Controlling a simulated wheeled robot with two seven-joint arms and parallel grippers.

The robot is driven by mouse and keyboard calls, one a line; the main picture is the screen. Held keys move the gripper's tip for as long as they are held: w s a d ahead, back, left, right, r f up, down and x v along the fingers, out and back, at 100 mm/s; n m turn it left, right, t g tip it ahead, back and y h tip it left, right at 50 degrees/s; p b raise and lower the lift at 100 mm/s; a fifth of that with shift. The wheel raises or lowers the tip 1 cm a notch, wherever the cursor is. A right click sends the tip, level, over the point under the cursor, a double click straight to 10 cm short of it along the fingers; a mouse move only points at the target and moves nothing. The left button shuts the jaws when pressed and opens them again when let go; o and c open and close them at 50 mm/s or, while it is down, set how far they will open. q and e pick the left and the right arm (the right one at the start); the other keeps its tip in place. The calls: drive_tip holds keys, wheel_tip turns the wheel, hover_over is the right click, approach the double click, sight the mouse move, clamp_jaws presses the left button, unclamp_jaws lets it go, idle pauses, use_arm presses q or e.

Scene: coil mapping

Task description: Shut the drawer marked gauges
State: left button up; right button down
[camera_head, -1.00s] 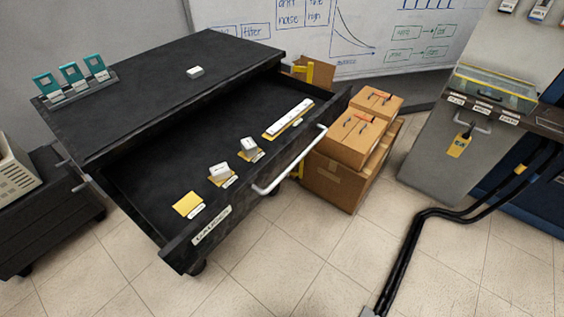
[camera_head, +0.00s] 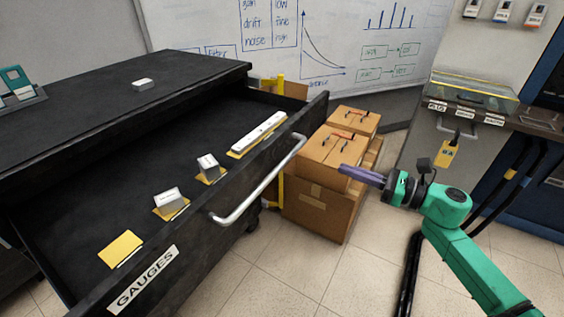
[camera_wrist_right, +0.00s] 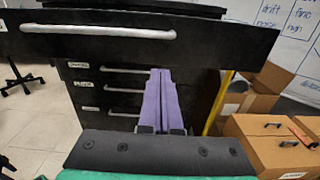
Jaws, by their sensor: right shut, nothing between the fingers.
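The drawer marked GAUGES (camera_head: 205,235) is pulled far out of the black cabinet (camera_head: 110,88). Its white label (camera_head: 142,278) is on the left of its front, and its silver bar handle (camera_head: 262,182) is on the front. Inside lie yellow cards with small white blocks and a long white bar. My right gripper (camera_head: 345,169) is shut and empty, its purple fingers to the right of the handle and apart from it. In the right wrist view the shut fingers (camera_wrist_right: 162,75) point toward the cabinet front, below the open drawer's handle (camera_wrist_right: 97,31). My left gripper is not in view.
Cardboard boxes (camera_head: 322,205) stand on the floor right of the drawer. A small white block (camera_head: 143,84) lies on the cabinet top. In the right wrist view, closed drawers (camera_wrist_right: 128,89) sit below the open one. Tiled floor lies in front of the drawer.

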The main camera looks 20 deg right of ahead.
sight(288, 149)
drive_tip(key=p+x, duration=0.1)
drive_tip(key=x, duration=0.3)
drive_tip(key=p+x, duration=0.1)
drive_tip(key=x, duration=0.8)
drive_tip(key=shift+s+a+r+p, duration=0.15)
drive_tip(key=shift+r+p, duration=0.15)
drive_tip(key=shift+p, duration=0.1)
drive_tip(key=shift+w+a+f, duration=0.1)
drive_tip(key=shift+w+a, duration=0.15)
drive_tip(key=shift+w, duration=0.05)
drive_tip(key=shift+a, duration=0.1)
